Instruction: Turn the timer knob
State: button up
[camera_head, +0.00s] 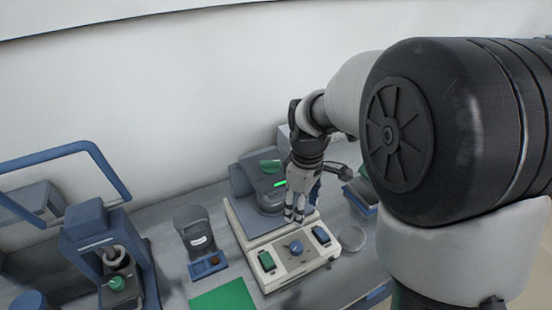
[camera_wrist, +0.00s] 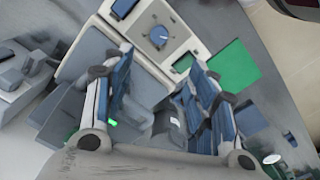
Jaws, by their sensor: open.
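A cream-white control panel (camera_head: 292,268) fronts a grey device on the bench. A round blue knob (camera_head: 296,247), the likely timer knob, sits at the middle of the panel; its label is too small to read. The knob also shows in the wrist view (camera_wrist: 158,36), beyond my fingertips, with a pale pointer mark. My gripper (camera_head: 294,216) points down just behind the knob, above the panel's rear part. In the wrist view my gripper (camera_wrist: 161,60) is open, its two fingers wide apart with nothing between them, and apart from the knob.
A green switch (camera_head: 266,260) and a blue switch (camera_head: 321,235) flank the knob. The grey device body (camera_head: 245,180) stands behind my gripper. Other equipment (camera_head: 110,245) and a green mat (camera_head: 226,302) lie left; a round clear dish (camera_head: 352,238) lies right.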

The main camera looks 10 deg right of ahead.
aim_at(297, 247)
jog(key=shift+n, duration=0.3)
jog(key=f+b, duration=0.2)
jog(key=f, duration=0.4)
jog(key=f+b, duration=0.2)
jog(key=f, duration=0.4)
jog(key=f+b, duration=0.1)
jog(key=f, duration=0.5)
jog(key=shift+w+f+b, duration=0.3)
jog(key=shift+f+b, duration=0.1)
jog(key=shift+c, duration=0.5)
jog(key=c, duration=1)
